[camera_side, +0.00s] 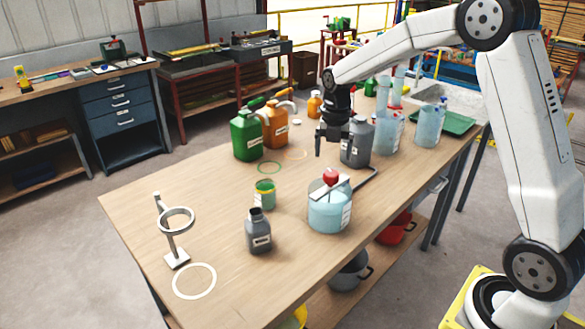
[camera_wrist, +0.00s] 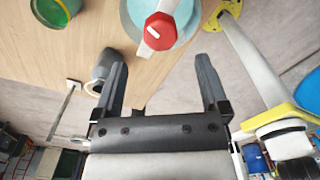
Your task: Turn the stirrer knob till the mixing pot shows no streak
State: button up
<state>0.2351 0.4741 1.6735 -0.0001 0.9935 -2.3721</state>
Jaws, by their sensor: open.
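The mixing pot (camera_side: 328,215) is a clear vessel of pale blue liquid with a white label, standing near the table's front edge. A white bar lies across its top and carries the red stirrer knob (camera_side: 330,176). In the wrist view the knob (camera_wrist: 160,31) has a white mark and sits over the pot (camera_wrist: 187,12), beyond my fingertips. I cannot make out for sure whether the liquid is streaked. My gripper (camera_side: 334,150) is open and empty, above and behind the knob, apart from it. Its two spread fingers also show in the wrist view (camera_wrist: 160,62).
A grey bottle (camera_side: 258,231) and a green jar (camera_side: 264,193) stand left of the pot. A ring stand (camera_side: 175,230) is at front left. A grey jug (camera_side: 356,143), green jug (camera_side: 246,135) and orange jug (camera_side: 275,125) stand behind. A bent rod extends right of the pot.

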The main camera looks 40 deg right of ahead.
aim_at(332, 173)
jog(key=shift+f, duration=3.3)
grip_shut()
